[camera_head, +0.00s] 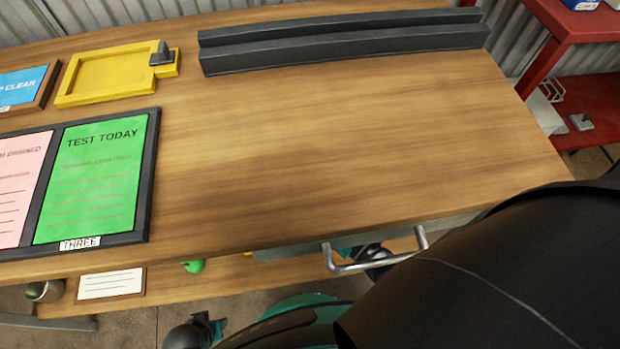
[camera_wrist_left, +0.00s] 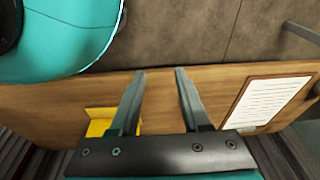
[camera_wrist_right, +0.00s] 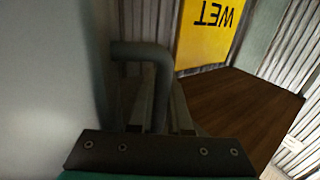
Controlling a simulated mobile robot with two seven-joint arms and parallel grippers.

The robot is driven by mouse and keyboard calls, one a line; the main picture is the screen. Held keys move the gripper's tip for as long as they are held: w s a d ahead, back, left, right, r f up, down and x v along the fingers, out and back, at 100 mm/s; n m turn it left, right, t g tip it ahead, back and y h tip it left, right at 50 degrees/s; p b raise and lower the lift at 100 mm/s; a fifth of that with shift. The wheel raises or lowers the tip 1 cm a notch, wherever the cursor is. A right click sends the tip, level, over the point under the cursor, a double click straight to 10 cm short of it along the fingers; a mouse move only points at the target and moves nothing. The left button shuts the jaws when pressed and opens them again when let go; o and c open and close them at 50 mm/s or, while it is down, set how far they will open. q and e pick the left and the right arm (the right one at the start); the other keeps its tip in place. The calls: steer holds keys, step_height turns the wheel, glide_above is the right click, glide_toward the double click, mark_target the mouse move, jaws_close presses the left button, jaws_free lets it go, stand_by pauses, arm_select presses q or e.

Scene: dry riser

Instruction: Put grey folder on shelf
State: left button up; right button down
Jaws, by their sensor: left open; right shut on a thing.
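I cannot make out a grey folder in any view. A red shelf unit (camera_head: 590,22) stands at the right of the head view; a lower wooden shelf (camera_head: 215,285) runs under the table. My right gripper (camera_wrist_right: 160,95) is shut on a grey bent handle (camera_wrist_right: 142,50) attached to a pale grey panel (camera_wrist_right: 45,80); its fingertips are partly hidden by the handle. My left gripper (camera_wrist_left: 161,71) is open and empty, with a wooden board and the floor beyond its fingers.
The wooden table (camera_head: 350,140) is mostly bare at its middle and right. A dark grey rail (camera_head: 340,45), yellow tray (camera_head: 108,75) and framed green sheet (camera_head: 95,180) lie on it. A metal drawer handle (camera_head: 375,262) sticks out at the front. A yellow sign (camera_wrist_right: 208,35) stands behind the right gripper.

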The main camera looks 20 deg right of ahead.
arm_select(q)
steer(key=w+d+r+t+b, duration=0.1)
steer(key=w+r+b, duration=0.25)
steer(key=r, duration=0.45)
steer(key=w+d+r+t+b, duration=0.1)
steer(key=w+r+b, duration=0.1)
steer(key=r+b, duration=0.45)
steer(key=w+d+r+t+h+b, duration=0.2)
steer(key=d+r+t+h, duration=0.1)
steer(key=d+t, duration=0.2)
steer(key=w+d+r+t+h+b, duration=0.3)
steer(key=d+t, duration=0.3)
steer(key=shift+d+t, duration=0.2)
steer(key=shift+t, duration=0.2)
arm_select(e)
step_height(320, 180, down, 19)
steer(key=shift+f, duration=0.1)
steer(key=c, duration=0.8)
jaws_free()
steer(key=shift+f, duration=0.1)
steer(key=shift+c, duration=0.2)
